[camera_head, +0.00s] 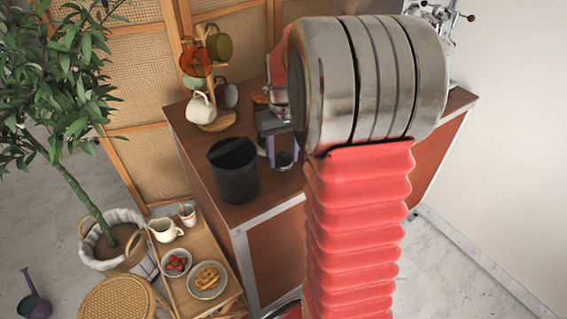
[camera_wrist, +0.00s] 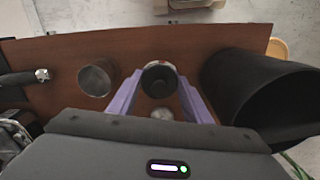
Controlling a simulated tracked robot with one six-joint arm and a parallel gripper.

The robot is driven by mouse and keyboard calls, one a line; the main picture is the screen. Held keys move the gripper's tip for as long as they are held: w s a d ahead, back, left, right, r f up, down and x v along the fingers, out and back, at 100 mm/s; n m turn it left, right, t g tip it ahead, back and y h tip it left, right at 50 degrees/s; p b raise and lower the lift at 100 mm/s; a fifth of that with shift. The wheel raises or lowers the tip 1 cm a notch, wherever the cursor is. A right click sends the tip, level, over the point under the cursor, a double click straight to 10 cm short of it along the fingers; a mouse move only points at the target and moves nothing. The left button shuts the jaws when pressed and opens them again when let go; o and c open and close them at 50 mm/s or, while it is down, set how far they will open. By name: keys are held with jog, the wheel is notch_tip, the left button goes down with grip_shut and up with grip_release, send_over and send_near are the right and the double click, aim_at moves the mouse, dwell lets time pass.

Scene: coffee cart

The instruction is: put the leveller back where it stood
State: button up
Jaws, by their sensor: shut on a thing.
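The leveller (camera_wrist: 160,80), a small round thing with a dark top and a paler rim, is between the two purple fingers of my gripper (camera_wrist: 161,77) in the wrist view. My gripper is shut on it, over the brown counter (camera_wrist: 140,42). Whether the leveller touches the counter I cannot tell. In the head view my gripper (camera_head: 284,158) is above the counter (camera_head: 237,213), just right of the black bin; the leveller is not clear there. My red and metal arm hides much of the counter's right part.
A black bin (camera_head: 233,172) stands close to my gripper; it is at right in the wrist view (camera_wrist: 250,88). A metal cup (camera_wrist: 97,78) and a black handle (camera_wrist: 18,79) are at left there. A mug tree (camera_head: 216,119) stands at the counter's back left.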

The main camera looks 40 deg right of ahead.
aim_at(283, 156)
jog(key=shift+f, duration=1.65)
jog(key=shift+f, duration=0.1)
jog(key=o, duration=1.2)
jog(key=shift+c, duration=0.2)
notch_tip(283, 156, up, 12)
jog(key=shift+r, duration=0.1)
